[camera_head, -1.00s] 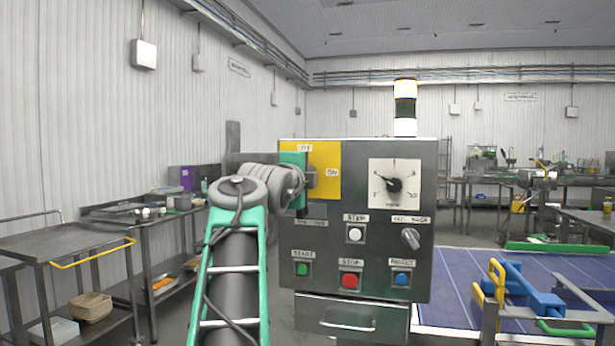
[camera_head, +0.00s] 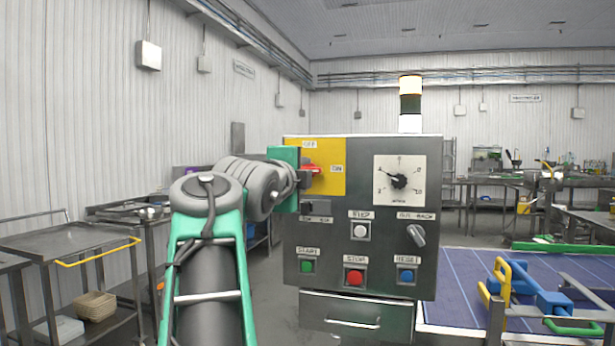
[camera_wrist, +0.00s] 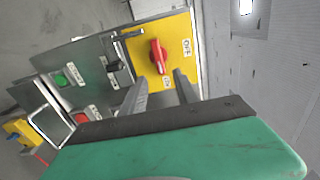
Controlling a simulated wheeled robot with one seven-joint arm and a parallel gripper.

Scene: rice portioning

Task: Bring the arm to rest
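My gripper (camera_wrist: 160,76) is open and empty, with its two dark fingers apart in the wrist view. In the head view, its green body (camera_head: 284,180) is at the left side of the grey control panel (camera_head: 340,240). A red rotary switch (camera_wrist: 157,58) on the yellow plate (camera_wrist: 176,28) shows beyond and between the fingertips, apart from them. It also shows in the head view (camera_head: 312,170), partly hidden by the gripper. Its handle lies sideways, toward the ON label. My arm is bent at the left of the panel.
The panel has a dial (camera_head: 399,181), a selector knob (camera_head: 416,235), and green (camera_head: 307,266), red (camera_head: 355,277) and blue (camera_head: 405,275) buttons. A blue conveyor (camera_head: 455,285) is at the right. Metal trolleys stand at the left. A stack light (camera_head: 411,103) rises above the panel.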

